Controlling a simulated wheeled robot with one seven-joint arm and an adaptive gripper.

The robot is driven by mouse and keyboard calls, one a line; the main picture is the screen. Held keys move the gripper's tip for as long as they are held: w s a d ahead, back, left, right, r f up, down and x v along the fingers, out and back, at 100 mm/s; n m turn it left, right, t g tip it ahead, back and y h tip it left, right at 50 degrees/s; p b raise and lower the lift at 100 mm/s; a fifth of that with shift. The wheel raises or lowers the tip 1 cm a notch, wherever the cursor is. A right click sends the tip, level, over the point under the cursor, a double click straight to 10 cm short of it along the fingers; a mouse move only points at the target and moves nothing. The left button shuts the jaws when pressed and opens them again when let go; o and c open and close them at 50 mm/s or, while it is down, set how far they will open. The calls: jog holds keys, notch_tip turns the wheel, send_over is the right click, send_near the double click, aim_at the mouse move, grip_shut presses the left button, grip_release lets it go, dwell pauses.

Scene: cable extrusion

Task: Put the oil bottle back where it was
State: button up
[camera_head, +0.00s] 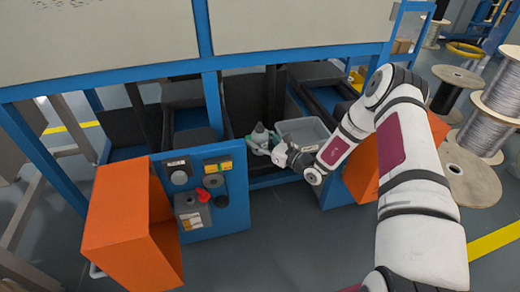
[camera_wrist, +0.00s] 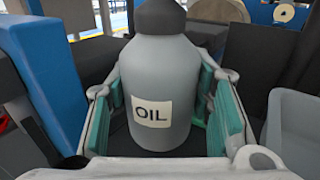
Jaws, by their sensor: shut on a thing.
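The oil bottle (camera_wrist: 155,75) is grey with a dark cap and a white label reading OIL. It stands roughly upright between the two teal finger pads of my gripper (camera_wrist: 170,112) in the wrist view. My gripper is shut on it. In the head view the bottle (camera_head: 260,133) is small, and my gripper (camera_head: 264,146) reaches to it from the right, inside the opening of the blue machine frame (camera_head: 212,100).
A grey bin (camera_head: 304,131) is just right of the bottle and also shows in the wrist view (camera_wrist: 292,128). A blue control panel (camera_head: 204,190) and an orange guard (camera_head: 128,222) are left. Wire spools (camera_head: 497,100) stand at the right.

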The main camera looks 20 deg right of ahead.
notch_tip(320, 180, down, 3)
jog(key=shift+s+f+b, duration=0.15)
jog(key=shift+f+b, duration=0.05)
jog(key=shift+b, duration=0.4)
jog(key=shift+f, duration=0.2)
jog(key=o, duration=1)
jog(key=shift+r, duration=0.15)
